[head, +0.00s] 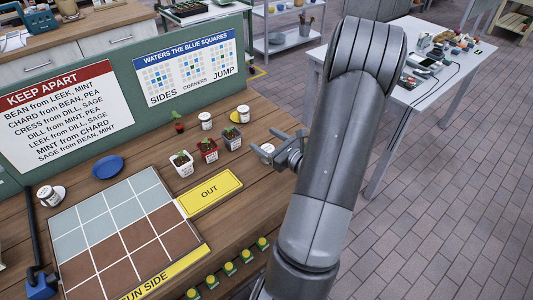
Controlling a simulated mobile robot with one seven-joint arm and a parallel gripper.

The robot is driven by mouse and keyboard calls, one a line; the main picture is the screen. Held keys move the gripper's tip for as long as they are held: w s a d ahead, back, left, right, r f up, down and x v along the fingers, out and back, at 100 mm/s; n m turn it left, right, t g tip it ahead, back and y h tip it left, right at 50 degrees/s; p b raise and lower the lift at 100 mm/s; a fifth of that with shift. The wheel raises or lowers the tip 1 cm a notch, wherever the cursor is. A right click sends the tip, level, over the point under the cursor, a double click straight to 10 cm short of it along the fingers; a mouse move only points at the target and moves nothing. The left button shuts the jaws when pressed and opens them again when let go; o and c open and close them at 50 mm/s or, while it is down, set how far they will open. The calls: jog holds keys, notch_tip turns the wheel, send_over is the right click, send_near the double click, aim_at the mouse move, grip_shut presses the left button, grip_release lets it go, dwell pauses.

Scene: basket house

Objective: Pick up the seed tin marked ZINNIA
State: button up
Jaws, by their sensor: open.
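Several small white seed tins stand on the wooden bench. One tin (267,149) is right at my gripper (273,148). The jaws are open, and whether this tin lies between the fingers or just beyond them I cannot tell. Two more tins stand further back, one left (206,121) and one right (243,113) on or by a yellow disc. Another tin (50,196) stands at the far left on a pale saucer. The tin labels are too small to read, so I cannot tell which is ZINNIA.
Potted seedlings in white (182,166), red (208,153) and grey (232,140) pots stand left of my gripper. A dark red pot (178,124) is behind. A yellow OUT plate (210,193), tiled grid (120,215) and blue saucer (108,167) lie left. Green sign board (135,98) stands behind.

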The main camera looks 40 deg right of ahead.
jog(key=s+d+f+m+h, duration=0.1)
jog(key=d+f+m+h, duration=0.1)
jog(key=d, duration=0.1)
send_near(263, 146)
jog(key=shift+w+d+f+m+h, duration=0.1)
jog(key=shift+w+f+m+h, duration=0.15)
jog(key=shift+w, duration=0.35)
jog(key=shift+w+d+f+m+h, duration=0.15)
jog(key=shift+w+f, duration=0.2)
jog(key=shift+w, duration=0.3)
jog(key=shift+w+a+f, duration=0.1)
jog(key=shift+w+f, duration=0.1)
jog(key=shift+w, duration=3.6)
jog(key=shift+c, duration=0.4)
jog(key=c, duration=1)
jog(key=shift+r, duration=0.15)
